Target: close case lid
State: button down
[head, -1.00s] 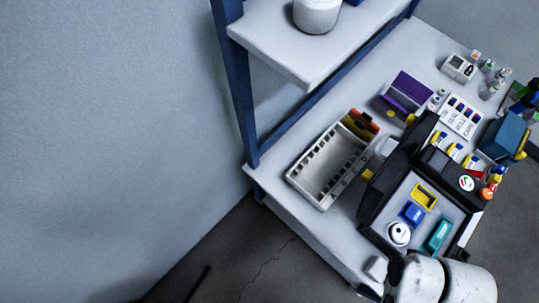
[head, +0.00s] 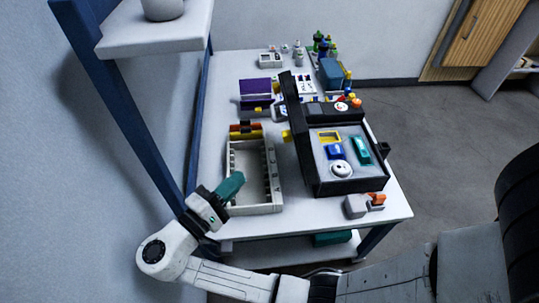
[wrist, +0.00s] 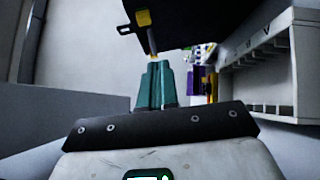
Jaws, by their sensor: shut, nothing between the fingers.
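The black case (head: 345,187) stands open on the bench, with its lid (head: 296,130) raised steeply along its left side. In its grey insert lie a yellow frame (head: 329,137), a blue block (head: 334,152), a teal block (head: 361,151) and a white round piece (head: 341,169). My gripper (head: 236,180) is shut and empty, its teal fingers at the left edge of the slotted tray, left of the lid and apart from it. In the wrist view the shut fingers (wrist: 157,70) point toward a dark panel (wrist: 205,22) with a yellow latch (wrist: 143,18), apparently the lid.
The pale slotted tray (head: 268,208) lies between my gripper and the case, and shows in the wrist view (wrist: 262,65). A shelf post (head: 130,100) stands at left. A grey and orange item (head: 357,206) sits at the front corner. A purple box (head: 256,87) and bottles stand behind.

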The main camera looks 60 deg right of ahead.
jog(key=s+d+r+h+p, duration=0.1)
jog(key=s+d+r+p, duration=0.1)
jog(key=d, duration=0.8)
jog(key=shift+s+d+r, duration=0.4)
jog(key=shift+s+r, duration=0.2)
jog(key=shift+r, duration=0.25)
